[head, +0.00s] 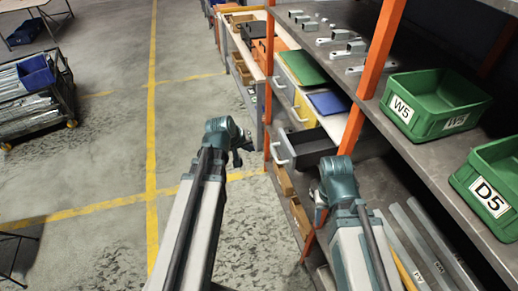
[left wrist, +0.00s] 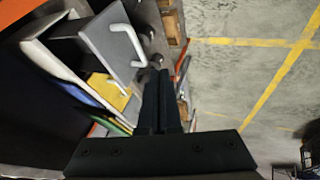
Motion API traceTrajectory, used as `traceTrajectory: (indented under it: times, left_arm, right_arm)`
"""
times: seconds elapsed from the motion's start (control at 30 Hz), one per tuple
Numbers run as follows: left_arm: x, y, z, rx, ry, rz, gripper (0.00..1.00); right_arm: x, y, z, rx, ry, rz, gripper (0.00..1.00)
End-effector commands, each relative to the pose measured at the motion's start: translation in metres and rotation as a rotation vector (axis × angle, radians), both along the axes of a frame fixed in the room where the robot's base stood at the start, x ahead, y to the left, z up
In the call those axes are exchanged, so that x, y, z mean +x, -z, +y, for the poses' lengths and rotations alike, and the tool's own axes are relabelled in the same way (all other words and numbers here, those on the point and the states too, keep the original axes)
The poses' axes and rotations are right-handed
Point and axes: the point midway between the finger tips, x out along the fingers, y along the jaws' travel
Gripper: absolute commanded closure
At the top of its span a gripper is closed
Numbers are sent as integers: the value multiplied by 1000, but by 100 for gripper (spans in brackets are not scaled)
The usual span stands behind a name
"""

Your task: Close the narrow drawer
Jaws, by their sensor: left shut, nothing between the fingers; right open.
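A dark grey drawer (head: 308,141) with a pale bar handle sticks out of the shelving at the centre right of the head view. Its grey front (left wrist: 112,45) and white handle show at the top of the left wrist view. I cannot tell for certain that it is the narrow drawer. My left gripper (head: 239,157) is shut and empty, over the aisle to the left of this drawer and apart from its front in the head view. Its closed fingers (left wrist: 162,78) point past the drawer's side. My right gripper (head: 319,212) is open, below the drawer in the picture; its fingers are mostly hidden.
A yellow drawer (head: 304,109) and another handled grey front (head: 279,82) lie beyond. Metal bars (head: 432,245) lie on the lower shelf.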

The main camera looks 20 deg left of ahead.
Motion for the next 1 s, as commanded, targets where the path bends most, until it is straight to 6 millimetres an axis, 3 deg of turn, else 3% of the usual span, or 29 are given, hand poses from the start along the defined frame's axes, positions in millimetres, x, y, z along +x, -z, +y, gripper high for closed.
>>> traceTrajectory:
  times: [0.1, 0.53, 0.8, 1.0]
  left_arm:
    - [12, 23, -3, 1, 2, 1, 100]
    - [49, 81, -15, 0, 2, 0, 100]
    - [65, 82, -42, 0, 3, 1, 100]
    - [68, 82, -48, 1, 2, 1, 100]
  right_arm:
    - [0, 23, 0, -1, -3, 0, 50]
    - [0, 80, 0, -3, -13, 0, 50]
    - [1, 82, 0, -3, -12, 0, 50]
    - [0, 82, 0, -3, -12, 0, 50]
